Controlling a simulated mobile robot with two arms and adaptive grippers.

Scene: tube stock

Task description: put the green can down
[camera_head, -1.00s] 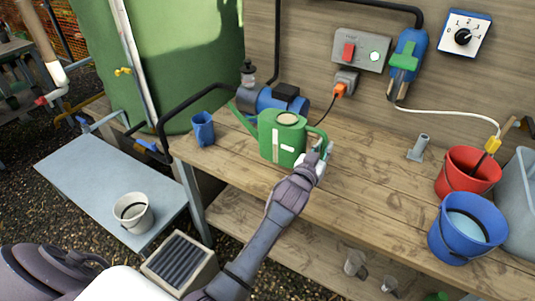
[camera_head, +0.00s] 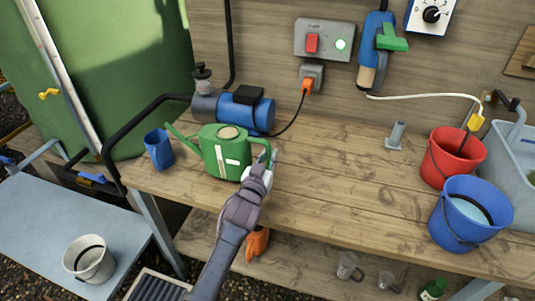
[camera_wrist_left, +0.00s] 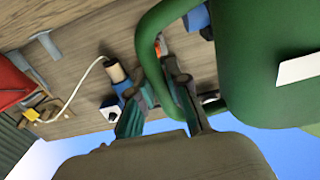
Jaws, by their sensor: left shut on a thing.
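The green can (camera_head: 232,166) is a watering can with a spout to the left and a loop handle on the right. It is upright over the left part of the wooden bench (camera_head: 320,190); I cannot tell whether its base touches the wood. My left gripper (camera_head: 267,163) is at its right side, shut on the handle. In the left wrist view the can's green wall (camera_wrist_left: 265,85) fills the right, and the fingers (camera_wrist_left: 160,105) close around the curved handle. My right gripper is not in view.
A blue cup (camera_head: 158,149) stands left of the can, close to the spout. A blue pump (camera_head: 246,110) is just behind. A red bucket (camera_head: 452,160) and a blue bucket (camera_head: 470,212) stand at the right. The bench middle is clear.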

